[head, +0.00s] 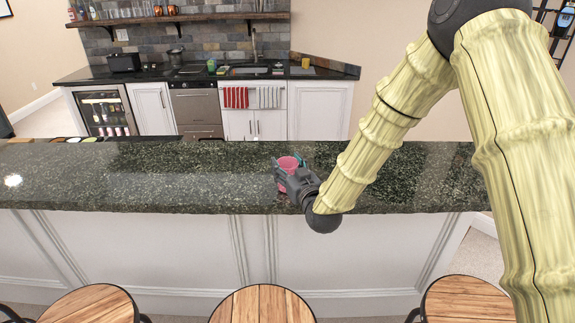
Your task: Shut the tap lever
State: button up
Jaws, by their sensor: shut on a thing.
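My gripper (290,174) is low over the dark granite bar counter, shut on a pink cup (288,163). The cup's lower part is hidden behind the gripper, so I cannot tell whether it touches the counter. A thin tap (254,44) stands at the sink on the back counter, far beyond my gripper. It is too small to make out a lever or its position.
The granite bar (130,180) runs across the front, clear on the left. Several wooden stools (262,306) stand before it. The back counter holds a microwave (124,62), a pot and small items. Striped towels (236,97) hang below the sink.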

jog(key=shift+f, duration=0.15)
jog(key=o, duration=1.3)
jog(key=shift+r, duration=0.2)
jog(key=shift+s+d+f, duration=0.1)
jog(key=shift+s+f, duration=0.05)
jog(key=shift+s, duration=0.05)
jog(key=b+v, duration=0.4)
jog(key=v, duration=0.7)
jog(key=shift+s+d, duration=0.1)
jog(key=shift+s, duration=0.2)
